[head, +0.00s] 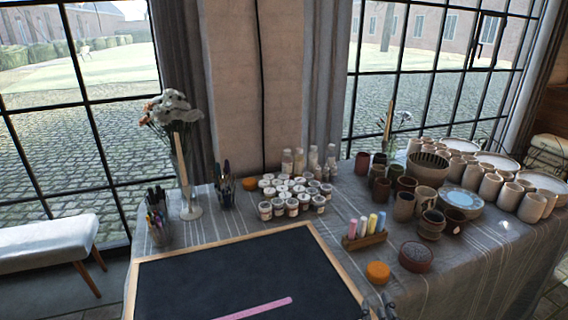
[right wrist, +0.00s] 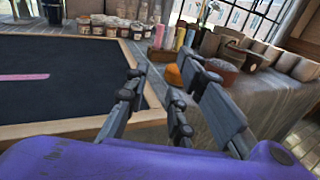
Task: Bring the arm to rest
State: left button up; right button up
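My right gripper (head: 378,308) shows at the bottom edge of the head view, by the right frame of the blackboard. In the right wrist view its fingers (right wrist: 166,75) are spread apart with nothing between them. The blackboard (head: 190,280) lies on the table with a wooden frame. A pink stroke (head: 258,308) runs across its dark surface and also shows in the right wrist view (right wrist: 24,77). My left gripper is not in view.
A wooden holder (head: 364,241) with several coloured chalks stands right of the board. An orange round thing (head: 378,272) and a reddish-brown round pot (head: 416,257) are near the gripper. Paint jars (head: 292,207), cups and bowls (head: 427,168) fill the back. The front right tablecloth (head: 480,265) is clear.

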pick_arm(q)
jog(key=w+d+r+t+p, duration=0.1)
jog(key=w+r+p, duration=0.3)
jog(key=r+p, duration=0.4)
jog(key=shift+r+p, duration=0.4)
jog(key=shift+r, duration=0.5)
pick_arm(e)
jog(key=s+f+m+g, duration=0.3)
jog(key=s+f+m, duration=0.1)
jog(key=s+m, duration=0.6)
jog(key=s+f+m+g, duration=0.3)
jog(key=s+m, duration=0.7)
jog(key=m, duration=0.2)
jog(key=s+f+m+g+y, duration=0.1)
jog(key=s+f+m+g, duration=0.2)
jog(key=s+m, duration=0.8)
jog(key=shift+a+f+m, duration=0.3)
jog(key=shift+f, duration=0.55)
